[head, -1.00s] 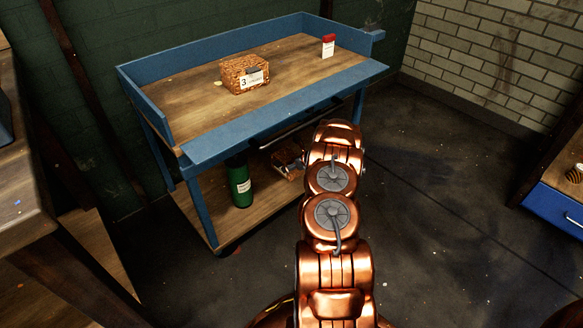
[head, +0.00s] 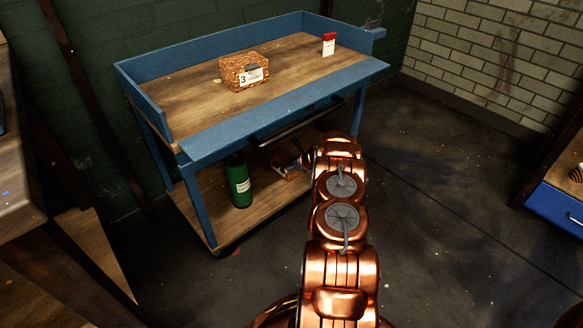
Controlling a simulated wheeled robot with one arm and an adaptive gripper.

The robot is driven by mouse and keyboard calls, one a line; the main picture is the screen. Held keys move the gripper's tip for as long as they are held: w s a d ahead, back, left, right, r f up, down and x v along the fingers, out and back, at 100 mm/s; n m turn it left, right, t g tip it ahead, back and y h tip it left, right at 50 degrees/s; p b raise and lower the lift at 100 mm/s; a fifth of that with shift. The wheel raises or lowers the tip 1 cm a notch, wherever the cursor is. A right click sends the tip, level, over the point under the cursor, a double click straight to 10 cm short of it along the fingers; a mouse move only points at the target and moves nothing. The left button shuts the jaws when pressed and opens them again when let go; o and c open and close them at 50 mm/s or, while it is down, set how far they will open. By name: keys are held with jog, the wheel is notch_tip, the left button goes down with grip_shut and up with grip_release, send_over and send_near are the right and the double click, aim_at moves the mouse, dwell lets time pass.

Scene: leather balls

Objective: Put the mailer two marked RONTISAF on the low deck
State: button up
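A small brown thing (head: 287,167), partly hidden, shows on the deck just left of the far end of my copper arm. I cannot read RONTISAF on anything, so I cannot tell which thing is the mailer. My arm reaches from the bottom of the head view toward the low deck. My gripper's fingers cannot be made out at its far end.
The trolley's upper deck (head: 190,95) has a raised blue rim. It carries a woven box (head: 243,72) labelled 3 and a red and white packet (head: 329,44). A wooden bench stands at left and a blue drawer (head: 556,209) at right. Floor right of my arm is clear.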

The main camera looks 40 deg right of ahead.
jog(key=shift+f, duration=0.1)
jog(key=o, duration=0.9)
jog(key=shift+r, duration=0.2)
jog(key=p+v, duration=0.2)
jog(key=v, duration=1)
jog(key=shift+f+p, duration=0.1)
jog(key=shift+p, duration=0.3)
